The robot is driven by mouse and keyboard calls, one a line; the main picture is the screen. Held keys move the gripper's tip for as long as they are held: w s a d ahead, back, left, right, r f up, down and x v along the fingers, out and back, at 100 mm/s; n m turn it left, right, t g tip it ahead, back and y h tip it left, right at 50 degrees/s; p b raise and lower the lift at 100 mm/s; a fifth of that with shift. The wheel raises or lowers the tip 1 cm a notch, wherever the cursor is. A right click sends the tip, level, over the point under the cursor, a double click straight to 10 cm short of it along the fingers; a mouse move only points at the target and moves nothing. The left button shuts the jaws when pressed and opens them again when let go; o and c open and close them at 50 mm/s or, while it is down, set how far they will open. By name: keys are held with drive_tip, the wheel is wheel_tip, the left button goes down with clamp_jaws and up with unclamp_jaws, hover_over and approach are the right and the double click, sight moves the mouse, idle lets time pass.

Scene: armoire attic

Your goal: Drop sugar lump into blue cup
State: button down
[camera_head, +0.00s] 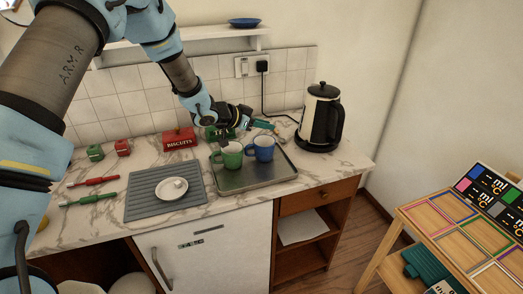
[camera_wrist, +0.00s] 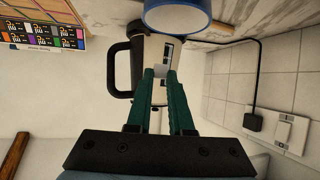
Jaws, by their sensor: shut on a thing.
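My gripper (camera_head: 270,126) has teal fingers that point right, just above and behind the blue cup (camera_head: 264,150) in the head view. In the wrist view my gripper (camera_wrist: 160,74) is shut on a small pale sugar lump (camera_wrist: 160,84), seen between the fingertips against the cream kettle. The blue cup (camera_wrist: 178,20) shows at the top of that view, beyond and to one side of the fingers. It stands upright on the metal tray (camera_head: 262,180). The held lump is too small to make out in the head view.
A green cup (camera_head: 230,157) stands on the tray, left of the blue one. The kettle (camera_head: 320,118) stands to the right. A white saucer (camera_head: 165,193) with a white lump lies on a grey mat (camera_head: 138,202). A red biscuit tin (camera_head: 180,139) stands near the wall.

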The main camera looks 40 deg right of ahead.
sight(264, 137)
wheel_tip(264, 137, down, 5)
drive_tip(key=b, duration=0.3)
drive_tip(key=shift+r, duration=0.1)
drive_tip(key=c, duration=0.7)
unclamp_jaws()
drive_tip(key=shift+c, duration=0.2)
drive_tip(key=shift+a, duration=0.15)
drive_tip(key=b+v, duration=0.3)
drive_tip(key=v, duration=0.7)
drive_tip(key=shift+a+r, duration=0.2)
drive_tip(key=shift+a, duration=0.05)
drive_tip(key=shift+w, duration=0.1)
